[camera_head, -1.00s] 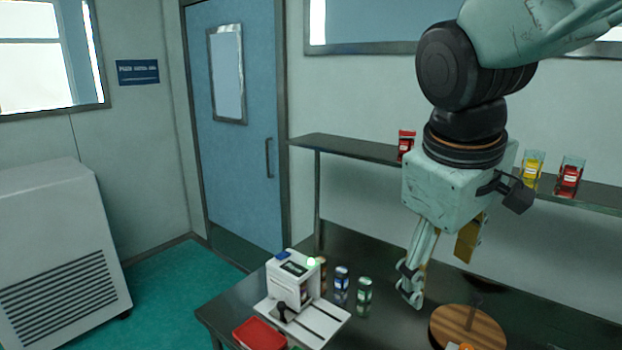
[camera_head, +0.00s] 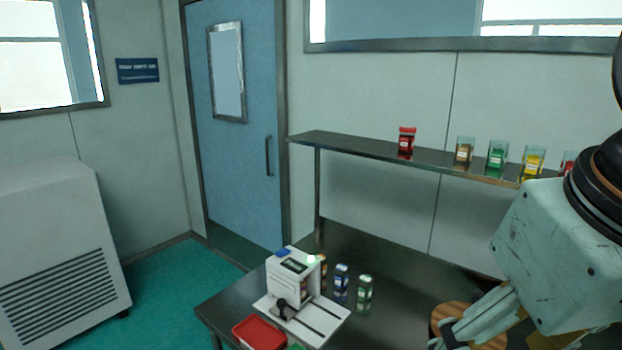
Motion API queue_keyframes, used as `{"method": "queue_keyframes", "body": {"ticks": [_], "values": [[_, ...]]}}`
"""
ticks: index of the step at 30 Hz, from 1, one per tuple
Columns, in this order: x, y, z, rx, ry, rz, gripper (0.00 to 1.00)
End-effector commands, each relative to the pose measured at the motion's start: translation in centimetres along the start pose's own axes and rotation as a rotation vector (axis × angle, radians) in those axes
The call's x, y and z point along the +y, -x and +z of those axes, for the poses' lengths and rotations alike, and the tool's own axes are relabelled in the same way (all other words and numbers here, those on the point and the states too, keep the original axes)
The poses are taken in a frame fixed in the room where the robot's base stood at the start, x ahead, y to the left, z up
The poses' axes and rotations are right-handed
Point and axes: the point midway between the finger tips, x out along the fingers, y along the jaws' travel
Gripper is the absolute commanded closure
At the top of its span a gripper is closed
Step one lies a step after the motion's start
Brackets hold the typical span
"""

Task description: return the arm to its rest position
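My gripper (camera_head: 485,335) is at the lower right of the head view, its pale green body large and close to the camera. One finger shows in front of the round wooden board; the other is mostly hidden or cut off by the frame, so its opening cannot be judged. I see nothing held in the visible part. My arm runs out of the picture at the right edge.
A white device (camera_head: 293,280) stands on the dark table with a red tray (camera_head: 259,333) beside it. Small jars (camera_head: 364,289) stand to its right. The round wooden board (camera_head: 450,312) is partly covered by my gripper. Several coloured jars (camera_head: 465,151) line the wall shelf (camera_head: 350,145).

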Motion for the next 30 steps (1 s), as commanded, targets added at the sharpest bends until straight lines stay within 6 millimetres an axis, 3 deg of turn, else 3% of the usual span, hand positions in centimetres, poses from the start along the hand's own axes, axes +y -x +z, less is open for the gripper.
{"method": "queue_keyframes", "body": {"ticks": [9,30], "values": [[-0.6,0.2,2.3,0.016,-0.077,-0.021,0.34],[-0.6,0.2,2.4,0.017,-0.081,-0.022,0.34]]}}
